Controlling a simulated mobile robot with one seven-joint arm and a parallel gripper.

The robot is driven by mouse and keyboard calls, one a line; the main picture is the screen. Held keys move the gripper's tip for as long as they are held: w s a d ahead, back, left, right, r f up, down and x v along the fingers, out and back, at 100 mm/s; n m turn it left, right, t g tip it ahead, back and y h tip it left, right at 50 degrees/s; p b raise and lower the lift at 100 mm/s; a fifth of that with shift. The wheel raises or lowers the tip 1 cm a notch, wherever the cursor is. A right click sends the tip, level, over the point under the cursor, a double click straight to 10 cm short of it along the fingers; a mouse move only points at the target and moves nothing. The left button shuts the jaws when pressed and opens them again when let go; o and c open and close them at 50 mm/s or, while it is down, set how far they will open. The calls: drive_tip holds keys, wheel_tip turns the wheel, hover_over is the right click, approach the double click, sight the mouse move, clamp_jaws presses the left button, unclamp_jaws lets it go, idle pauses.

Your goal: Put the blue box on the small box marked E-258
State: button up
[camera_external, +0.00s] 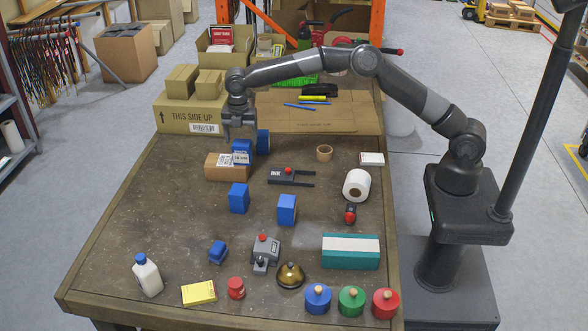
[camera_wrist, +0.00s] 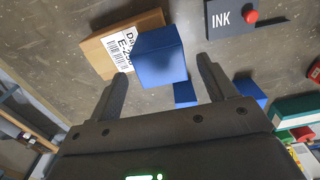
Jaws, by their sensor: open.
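The small brown box (camera_external: 214,173) lies on the table at centre left; it also shows in the wrist view (camera_wrist: 98,52), its white label reading E-258 in part. A blue box (camera_external: 242,146) stands at the right end of the small box, seemingly on its top; I cannot tell exactly how it rests. In the wrist view this blue box (camera_wrist: 161,56) covers part of the label. My gripper (camera_external: 238,137) is open just above the blue box. In the wrist view its fingers (camera_wrist: 168,72) are spread apart either side of it, with no grip on it.
Another blue box (camera_external: 264,141) stands close behind. Two more blue boxes (camera_external: 239,198) (camera_external: 287,209) stand in front. A black INK holder (camera_external: 285,177) lies to the right. A large carton (camera_external: 185,120) stands behind left.

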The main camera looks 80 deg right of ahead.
wheel_tip(320, 180, up, 7)
drive_tip(key=shift+f, duration=0.1)
drive_tip(key=s+a+r+m+t+h, duration=0.1)
drive_tip(key=s+a+r+m, duration=0.2)
drive_tip(key=s+r, duration=0.65)
drive_tip(key=s+a+r+m+t+h, duration=0.15)
drive_tip(key=s+r+m, duration=0.4)
drive_tip(key=s, duration=0.75)
drive_tip(key=s+d+f+m+t+y, duration=0.1)
drive_tip(key=s+m, duration=0.3)
drive_tip(key=s, duration=1)
drive_tip(key=s+d+f+m+t+y, duration=0.1)
drive_tip(key=s+d+f+m+t, duration=0.1)
drive_tip(key=s, duration=1.2)
wheel_tip(320, 180, down, 2)
drive_tip(key=d+m, duration=0.1)
drive_tip(key=m, duration=0.2)
drive_tip(key=shift+s, duration=0.25)
